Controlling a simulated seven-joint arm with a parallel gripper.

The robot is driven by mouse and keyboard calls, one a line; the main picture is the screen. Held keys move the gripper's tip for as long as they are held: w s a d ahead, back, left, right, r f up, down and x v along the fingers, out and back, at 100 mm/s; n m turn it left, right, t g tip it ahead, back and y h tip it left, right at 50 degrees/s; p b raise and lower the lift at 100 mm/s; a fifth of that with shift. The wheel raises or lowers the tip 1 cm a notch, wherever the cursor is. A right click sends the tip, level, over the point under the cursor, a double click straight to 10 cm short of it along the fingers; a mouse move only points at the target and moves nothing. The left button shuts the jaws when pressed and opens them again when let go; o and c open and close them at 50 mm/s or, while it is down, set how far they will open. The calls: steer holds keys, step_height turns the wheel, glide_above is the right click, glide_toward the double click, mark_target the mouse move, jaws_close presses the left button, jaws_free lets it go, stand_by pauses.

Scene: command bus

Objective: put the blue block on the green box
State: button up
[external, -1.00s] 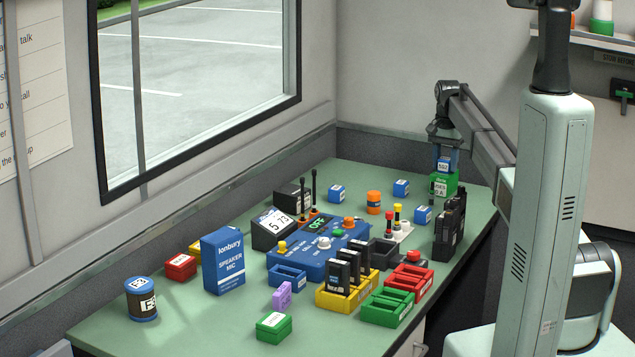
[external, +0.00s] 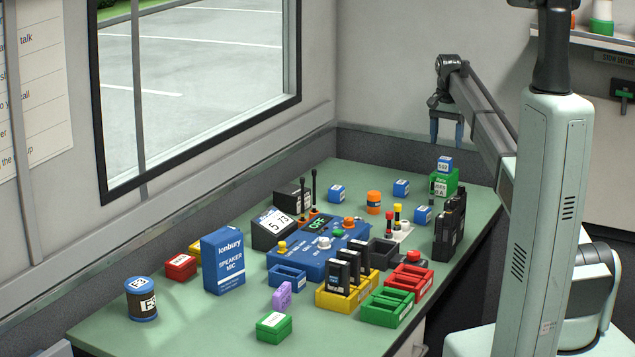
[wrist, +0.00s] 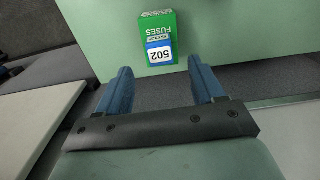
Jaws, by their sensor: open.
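A small blue block (external: 445,164) with a white label rests on top of the green box (external: 450,184) at the far right corner of the table. In the wrist view the blue block (wrist: 160,53) shows the number 502 and lies over the near part of the green box (wrist: 157,23), which is marked FUSES. My gripper (external: 446,142) is open and empty, above the block and apart from it. Its two blue fingers (wrist: 160,82) are spread wide in the wrist view.
Other blue blocks (external: 423,215) stand on the table (external: 200,311) near an orange canister (external: 374,202). Black radios (external: 450,232) stand close in front of the green box. A blue console (external: 318,254) and several coloured trays fill the middle.

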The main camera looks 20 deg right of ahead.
mark_target(445, 158)
steer(key=shift+r, duration=2.45)
